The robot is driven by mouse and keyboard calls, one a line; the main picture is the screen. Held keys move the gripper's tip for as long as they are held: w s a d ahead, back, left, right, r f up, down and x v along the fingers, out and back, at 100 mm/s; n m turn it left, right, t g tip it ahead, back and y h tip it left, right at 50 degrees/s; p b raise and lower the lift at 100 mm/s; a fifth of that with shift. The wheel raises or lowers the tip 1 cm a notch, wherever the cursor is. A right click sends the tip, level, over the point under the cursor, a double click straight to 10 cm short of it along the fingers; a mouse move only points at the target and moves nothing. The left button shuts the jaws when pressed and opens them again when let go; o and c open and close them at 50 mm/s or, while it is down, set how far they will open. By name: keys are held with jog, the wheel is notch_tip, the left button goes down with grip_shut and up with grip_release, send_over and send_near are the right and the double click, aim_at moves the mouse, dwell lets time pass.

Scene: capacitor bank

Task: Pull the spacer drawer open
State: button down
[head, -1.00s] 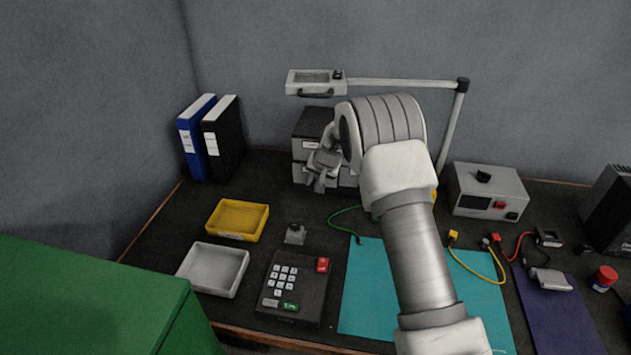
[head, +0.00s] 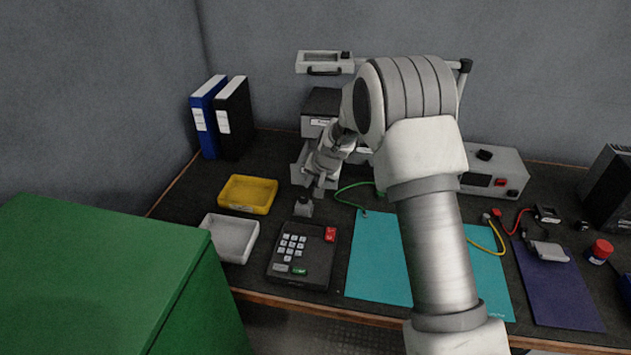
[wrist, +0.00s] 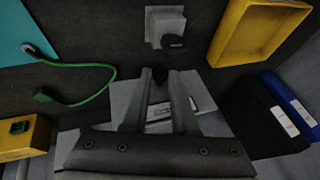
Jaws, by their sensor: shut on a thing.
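The small drawer cabinet (head: 322,101) stands at the back of the bench, dark on top with pale labelled fronts. My arm hides much of its right side. The lower left drawer (head: 299,172) appears to stand out a little from the cabinet. My gripper (head: 319,184) is at this drawer's front. In the wrist view, my gripper's two fingers (wrist: 160,80) are closed around a small dark knob (wrist: 160,74) in front of the pale drawer front. A white label (wrist: 168,109) shows between the fingers, but I cannot read it.
In front of the drawer are a small grey block with a dark top (head: 303,206), a yellow tray (head: 247,208) and a keypad box (head: 320,258). Two binders (head: 235,118) stand left. A green cable (head: 345,190) lies right of the gripper. A lamp arm passes above.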

jog(key=shift+s+a, duration=0.1)
jog(key=shift+s, duration=0.25)
jog(key=c, duration=0.7)
grip_release()
jog(key=p+v, duration=0.2)
jog(key=v, duration=1.5)
jog(key=shift+s+p, duration=0.2)
jog(key=shift+p, duration=0.1)
jog(key=shift+r, duration=0.15)
